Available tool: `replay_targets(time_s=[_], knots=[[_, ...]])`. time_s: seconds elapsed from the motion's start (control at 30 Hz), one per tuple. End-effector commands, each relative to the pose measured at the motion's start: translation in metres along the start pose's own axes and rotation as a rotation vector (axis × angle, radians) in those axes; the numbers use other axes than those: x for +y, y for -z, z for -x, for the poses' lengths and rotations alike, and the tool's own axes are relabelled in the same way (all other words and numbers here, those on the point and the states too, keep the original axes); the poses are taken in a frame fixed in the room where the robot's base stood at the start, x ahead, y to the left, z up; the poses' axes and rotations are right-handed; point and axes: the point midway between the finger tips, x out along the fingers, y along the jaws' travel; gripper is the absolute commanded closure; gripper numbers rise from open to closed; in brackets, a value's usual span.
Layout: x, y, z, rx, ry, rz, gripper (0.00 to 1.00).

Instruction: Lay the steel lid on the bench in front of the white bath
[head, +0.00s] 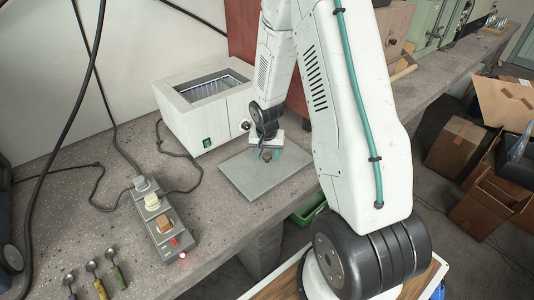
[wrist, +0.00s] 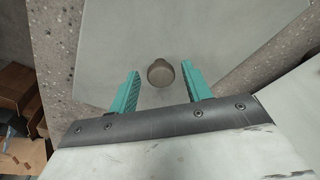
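The steel lid (head: 245,178) is a flat grey plate lying on the bench in front of the white bath (head: 208,112). Its round knob (wrist: 160,72) stands near the middle of the plate in the wrist view. My gripper (head: 267,153) is just over the lid, pointing down. In the wrist view its teal fingers (wrist: 160,80) are open, one on each side of the knob, with a visible gap on both sides. The bath's top is open and its inside shows. Part of the lid's right side is close to my arm.
A power strip (head: 165,225) with plugs and cables lies on the concrete bench (head: 215,240) left of the lid. Several spoons (head: 95,268) lie at the near left. A dark red block (head: 243,35) stands behind my arm. The bench edge runs close to the lid's right side.

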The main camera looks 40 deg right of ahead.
Motion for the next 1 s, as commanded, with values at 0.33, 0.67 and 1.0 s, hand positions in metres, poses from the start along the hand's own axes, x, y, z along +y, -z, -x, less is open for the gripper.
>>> replay_targets(time_s=[0.33, 0.67, 1.0], knots=[[0.0, 0.001, 0.003, 0.001, 0.001, -0.001, 0.49], [0.0, 0.002, 0.058, 0.005, 0.002, -0.001, 0.49], [0.0, 0.001, 0.115, 0.002, 0.001, -0.001, 0.49]])
